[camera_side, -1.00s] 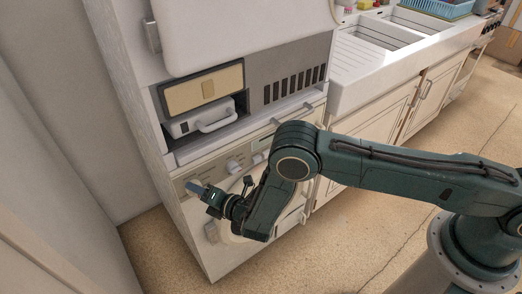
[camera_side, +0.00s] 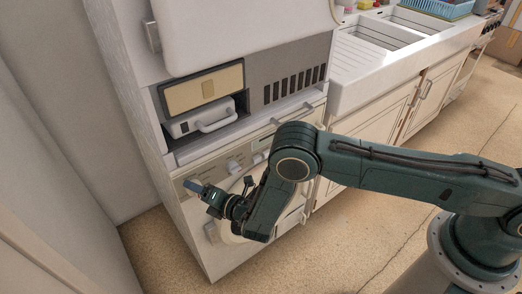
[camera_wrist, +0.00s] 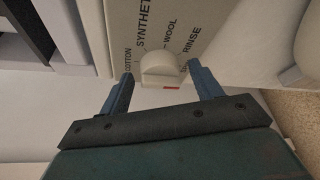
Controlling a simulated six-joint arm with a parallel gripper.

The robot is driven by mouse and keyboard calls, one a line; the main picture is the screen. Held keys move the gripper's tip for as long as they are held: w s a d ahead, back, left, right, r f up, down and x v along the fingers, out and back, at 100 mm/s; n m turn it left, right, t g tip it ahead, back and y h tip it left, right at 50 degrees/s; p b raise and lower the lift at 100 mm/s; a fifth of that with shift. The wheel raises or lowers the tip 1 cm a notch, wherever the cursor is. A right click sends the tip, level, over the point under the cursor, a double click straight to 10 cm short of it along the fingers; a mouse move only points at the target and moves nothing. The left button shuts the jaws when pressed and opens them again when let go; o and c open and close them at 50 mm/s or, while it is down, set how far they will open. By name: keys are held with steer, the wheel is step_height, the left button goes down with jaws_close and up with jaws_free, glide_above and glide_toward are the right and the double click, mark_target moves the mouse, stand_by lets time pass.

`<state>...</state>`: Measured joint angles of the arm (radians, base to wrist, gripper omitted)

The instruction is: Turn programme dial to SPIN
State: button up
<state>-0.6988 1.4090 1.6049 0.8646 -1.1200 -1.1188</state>
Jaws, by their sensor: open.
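The programme dial (camera_wrist: 161,67) is a cream knob on the washing machine's panel in the wrist view. My gripper (camera_wrist: 159,73) is open, with one blue finger on each side of the dial. I cannot tell whether either finger touches it. In the side view my gripper (camera_side: 193,186) is at the left end of the panel and covers the dial there.
A sink cabinet (camera_side: 375,120) adjoins on the right. The floor in front is clear.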

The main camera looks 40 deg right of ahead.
steer(key=shift+s, duration=0.15)
steer(key=v, duration=0.7)
stand_by(0.5)
stand_by(0.4)
